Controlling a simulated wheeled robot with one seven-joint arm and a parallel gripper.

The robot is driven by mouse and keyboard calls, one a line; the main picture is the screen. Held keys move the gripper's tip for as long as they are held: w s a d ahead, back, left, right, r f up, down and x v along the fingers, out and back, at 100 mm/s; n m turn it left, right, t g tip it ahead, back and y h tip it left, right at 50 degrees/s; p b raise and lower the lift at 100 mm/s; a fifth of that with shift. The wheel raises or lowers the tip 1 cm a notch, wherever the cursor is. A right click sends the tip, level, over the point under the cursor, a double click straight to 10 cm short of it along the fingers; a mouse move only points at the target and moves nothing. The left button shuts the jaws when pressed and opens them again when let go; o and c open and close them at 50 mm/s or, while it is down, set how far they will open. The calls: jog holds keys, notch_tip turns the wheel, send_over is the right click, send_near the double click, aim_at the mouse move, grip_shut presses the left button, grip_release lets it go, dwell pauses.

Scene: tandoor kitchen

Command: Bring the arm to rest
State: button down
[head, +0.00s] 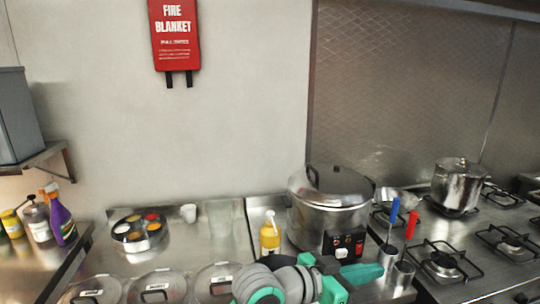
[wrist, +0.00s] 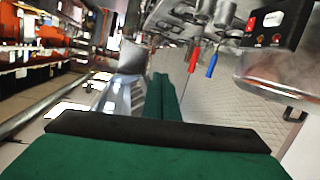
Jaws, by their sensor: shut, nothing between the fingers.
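My arm shows at the bottom middle of the head view, folded in grey and green links. The green end of my gripper (head: 362,272) points right, in front of the large steel pot (head: 330,205) with its control box and beside the steel holders of the blue-handled and red-handled utensils. In the wrist view my gripper (wrist: 162,98) shows as green and black parts, shut and empty. That view is strongly tilted, with the counter items along its top. The gripper's fingertips are small and partly hidden in the head view.
A blue-handled utensil (head: 394,213) and a red-handled one (head: 411,228) stand close right of my gripper. A yellow bottle (head: 270,238) is behind the arm. Lidded containers (head: 158,288) lie left. Gas burners (head: 444,262) and a smaller pot (head: 457,186) are right.

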jog(key=w+a+f+n+t+y, duration=0.2)
jog(key=a+f+n+t+y, duration=0.15)
jog(key=f+n+t, duration=0.7)
jog(key=s+a+f+n+t+y, duration=0.1)
jog(key=s+a+f+n+y, duration=0.25)
jog(key=f, duration=0.35)
jog(key=s+a+f+n+t+y, duration=0.1)
jog(key=s+a+f+n+y, duration=0.25)
jog(key=f, duration=0.35)
jog(key=s+a+f+m+g+y, duration=0.1)
jog(key=s+a+f+y, duration=0.2)
jog(key=s, duration=0.5)
jog(key=s+a+f+g+y, duration=0.1)
jog(key=s+a+f, duration=0.2)
jog(key=s+f, duration=0.35)
jog(key=s+a+r+m, duration=0.1)
jog(key=s+a+m, duration=0.1)
jog(key=s, duration=0.5)
jog(key=s+a+m, duration=0.2)
jog(key=s, duration=0.6)
jog(key=shift+a+r+g, duration=0.15)
jog(key=shift+r+g, duration=0.2)
